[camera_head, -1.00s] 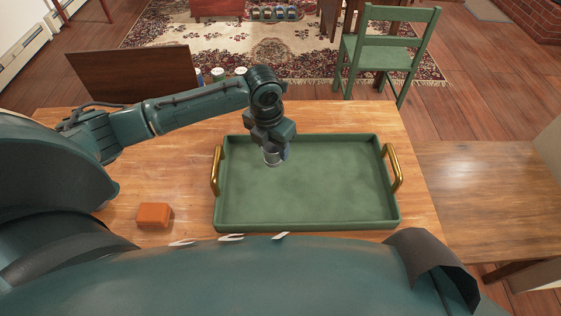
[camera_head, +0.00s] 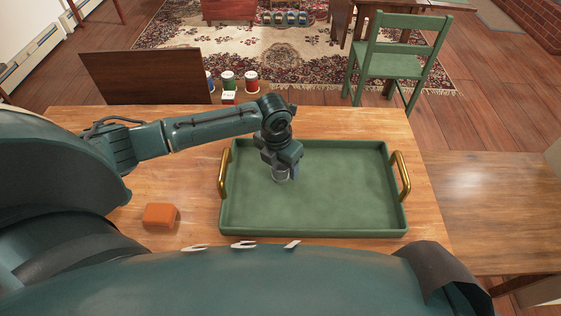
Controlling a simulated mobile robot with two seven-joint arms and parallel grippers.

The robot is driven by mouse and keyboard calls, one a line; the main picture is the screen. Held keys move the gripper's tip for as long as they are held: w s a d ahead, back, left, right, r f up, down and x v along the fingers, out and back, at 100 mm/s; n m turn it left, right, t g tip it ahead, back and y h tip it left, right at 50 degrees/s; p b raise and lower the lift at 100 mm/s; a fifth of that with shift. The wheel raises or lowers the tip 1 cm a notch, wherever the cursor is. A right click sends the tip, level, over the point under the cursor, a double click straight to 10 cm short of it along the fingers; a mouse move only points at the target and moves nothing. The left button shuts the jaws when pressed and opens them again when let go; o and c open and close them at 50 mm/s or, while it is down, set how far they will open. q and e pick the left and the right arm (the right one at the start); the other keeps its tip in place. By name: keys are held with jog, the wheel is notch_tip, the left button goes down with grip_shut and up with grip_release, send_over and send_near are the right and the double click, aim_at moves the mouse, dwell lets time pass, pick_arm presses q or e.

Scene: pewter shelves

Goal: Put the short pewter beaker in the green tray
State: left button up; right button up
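The green tray (camera_head: 340,231) with two brass handles lies on the wooden table. My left gripper (camera_head: 282,172) points down over the left part of the tray. The short pewter beaker (camera_head: 281,175) shows as a small grey metal shape between its fingertips, and the gripper appears shut on it. The gripper hides most of the beaker. It is low over the tray floor; I cannot tell whether the beaker touches it. My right gripper is out of view.
An orange block (camera_head: 160,216) lies on the table left of the tray. Several small cans (camera_head: 228,82) stand beyond the table's far edge, beside a dark board (camera_head: 140,77). A green chair (camera_head: 398,62) stands behind. The tray floor right of my gripper is clear.

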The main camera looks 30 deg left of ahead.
aim_at(277, 167)
pick_arm(q)
jog(key=shift+o, duration=0.7)
jog(key=shift+r, duration=0.1)
jog(key=shift+r, duration=0.25)
notch_tip(277, 167, up, 12)
jog(key=s, duration=0.1)
jog(key=shift+s+f+p, duration=0.2)
jog(key=shift+p, duration=0.2)
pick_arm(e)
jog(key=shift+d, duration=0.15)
pick_arm(q)
jog(key=shift+a, duration=0.1)
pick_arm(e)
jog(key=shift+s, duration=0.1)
